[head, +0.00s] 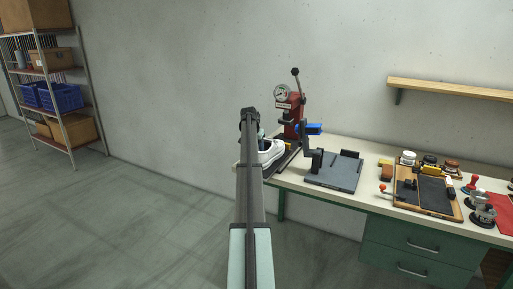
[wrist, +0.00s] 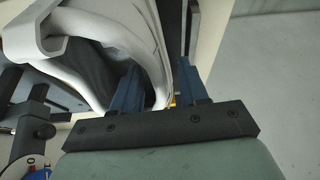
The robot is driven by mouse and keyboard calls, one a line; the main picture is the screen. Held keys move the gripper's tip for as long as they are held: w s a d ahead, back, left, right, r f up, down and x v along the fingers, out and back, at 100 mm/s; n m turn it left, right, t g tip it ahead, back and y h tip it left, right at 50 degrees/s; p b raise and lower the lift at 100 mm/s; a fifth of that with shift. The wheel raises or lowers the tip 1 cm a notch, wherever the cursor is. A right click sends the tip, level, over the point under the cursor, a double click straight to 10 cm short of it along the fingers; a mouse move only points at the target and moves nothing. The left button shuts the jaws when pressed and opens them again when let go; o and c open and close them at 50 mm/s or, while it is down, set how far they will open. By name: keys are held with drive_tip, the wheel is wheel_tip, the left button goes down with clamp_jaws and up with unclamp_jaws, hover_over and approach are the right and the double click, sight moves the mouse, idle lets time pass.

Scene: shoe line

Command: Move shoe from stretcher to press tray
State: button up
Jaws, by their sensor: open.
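The white shoe (head: 270,148) sits on a dark base by the red machine at the left end of the bench, partly hidden by my arm. In the wrist view the shoe (wrist: 95,22) fills the upper left, its dark opening facing the camera. My gripper (wrist: 158,66) is open at the shoe's rim. One blue finger shows against the opening and the other outside, with the white shoe wall between them; I cannot tell whether they touch it. In the head view my arm hides the fingers. A grey tray (head: 335,178) with dark upright blocks lies right of the shoe.
The red machine (head: 290,116) with a gauge and lever stands close behind the shoe, with a blue part (head: 308,128) at its right. A wooden board (head: 455,213) with tools and jars is further right. A wall shelf (head: 450,89) hangs above.

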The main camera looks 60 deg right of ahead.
drive_tip(key=v, duration=1.4)
drive_tip(key=shift+d+f, duration=0.1)
